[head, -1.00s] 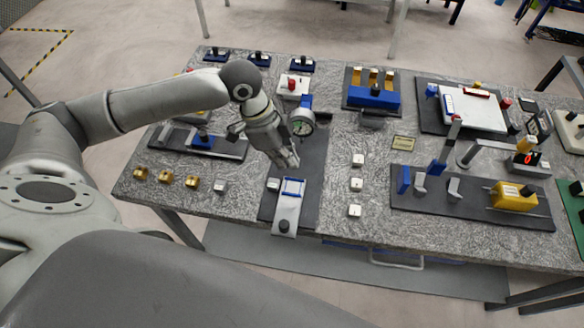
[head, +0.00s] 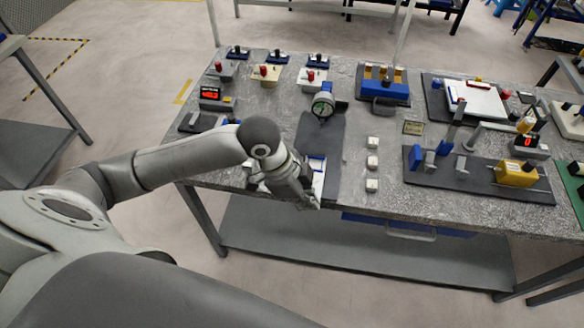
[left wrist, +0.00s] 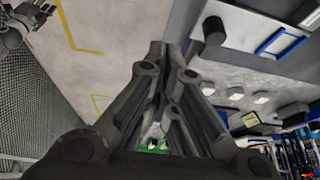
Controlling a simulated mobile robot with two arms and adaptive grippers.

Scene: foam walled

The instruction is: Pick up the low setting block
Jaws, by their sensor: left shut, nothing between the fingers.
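My left gripper (head: 313,203) is shut and empty, near the front edge of the table. It covers much of a white and blue fixture (head: 317,165) on a dark mat. In the left wrist view the shut fingers (left wrist: 168,50) point up the picture, with nothing between them. Three small white blocks stand in a column right of the mat: a far one (head: 373,141), a middle one (head: 372,161) and a near one (head: 371,185). I cannot tell which block is the low setting block. The left forearm hides the front left of the table. My right gripper is not in view.
A round gauge (head: 323,105) stands behind the fixture. A dark board with a yellow block (head: 516,173) lies to the right. A blue fixture (head: 386,91) and a clipboard (head: 475,98) are at the back. The speckled tabletop (head: 345,200) is bare beside the white blocks.

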